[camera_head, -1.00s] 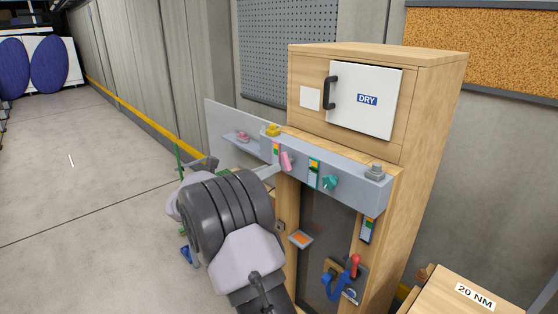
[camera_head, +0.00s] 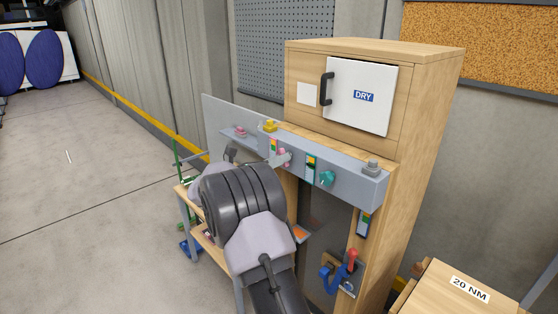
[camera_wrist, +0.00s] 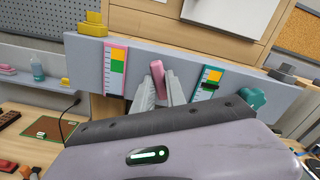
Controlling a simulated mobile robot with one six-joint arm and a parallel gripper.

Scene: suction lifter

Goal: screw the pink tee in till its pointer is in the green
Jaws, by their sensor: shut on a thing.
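The pink tee (camera_wrist: 157,78) sticks out of the grey panel (camera_wrist: 235,62), between two gauge strips. My gripper (camera_wrist: 158,88) is shut on it, one finger on each side. In the head view the pink tee (camera_head: 283,151) shows only in part behind my gripper (camera_head: 281,159). The pink-edged gauge (camera_wrist: 115,70) is to the left of the tee in the wrist view.
A teal-edged gauge (camera_wrist: 208,82) and a teal tee (camera_wrist: 250,99) are right of the pink one. A yellow knob (camera_wrist: 92,24) and a grey knob (camera_head: 372,167) sit on the panel's top. A wooden cabinet marked DRY (camera_head: 424,100) stands behind.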

